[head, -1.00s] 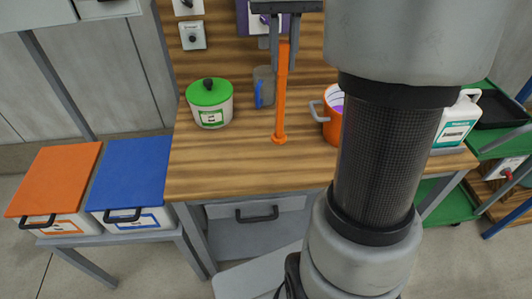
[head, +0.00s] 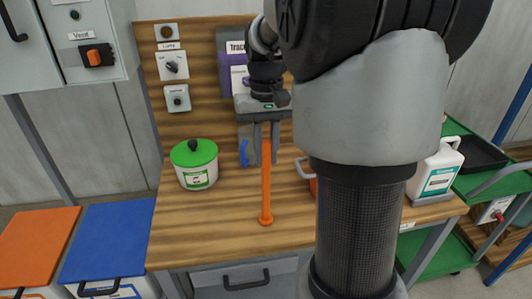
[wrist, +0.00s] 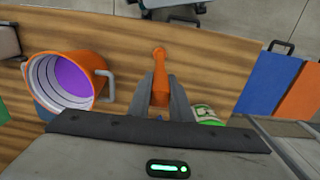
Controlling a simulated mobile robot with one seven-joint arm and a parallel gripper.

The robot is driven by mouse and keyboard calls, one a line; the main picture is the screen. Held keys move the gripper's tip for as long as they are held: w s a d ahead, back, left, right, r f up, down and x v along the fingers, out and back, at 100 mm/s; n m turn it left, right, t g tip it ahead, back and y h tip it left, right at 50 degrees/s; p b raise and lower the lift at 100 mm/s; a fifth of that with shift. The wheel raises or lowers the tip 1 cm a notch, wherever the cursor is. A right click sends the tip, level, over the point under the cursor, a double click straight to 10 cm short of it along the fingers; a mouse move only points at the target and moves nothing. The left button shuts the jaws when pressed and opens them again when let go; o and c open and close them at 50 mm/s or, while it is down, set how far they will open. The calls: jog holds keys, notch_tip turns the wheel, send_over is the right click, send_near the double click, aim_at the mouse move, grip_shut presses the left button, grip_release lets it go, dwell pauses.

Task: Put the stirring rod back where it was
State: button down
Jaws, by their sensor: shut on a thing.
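The orange stirring rod (head: 266,185) hangs upright below my gripper (head: 266,135) in the head view, its wider round foot low over the wooden bench. I cannot tell whether the foot touches the bench top. My gripper is shut on the rod's upper part; the wrist view also shows the rod (wrist: 159,75) between the two fingers (wrist: 160,98). An orange bucket (wrist: 98,78) with purple liquid and a grey handle stands beside the rod. In the head view my arm hides most of this bucket (head: 312,187).
A white pot with a green lid (head: 194,163) stands left on the bench (head: 200,235). A blue-handled jug (head: 244,152) is behind the rod. A white jerrycan (head: 437,168) stands at the right. Switch boxes (head: 177,98) are on the back panel. The bench front is clear.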

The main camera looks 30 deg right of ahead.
jog(key=shift+f, duration=0.1)
jog(key=c, duration=1.6)
grip_release()
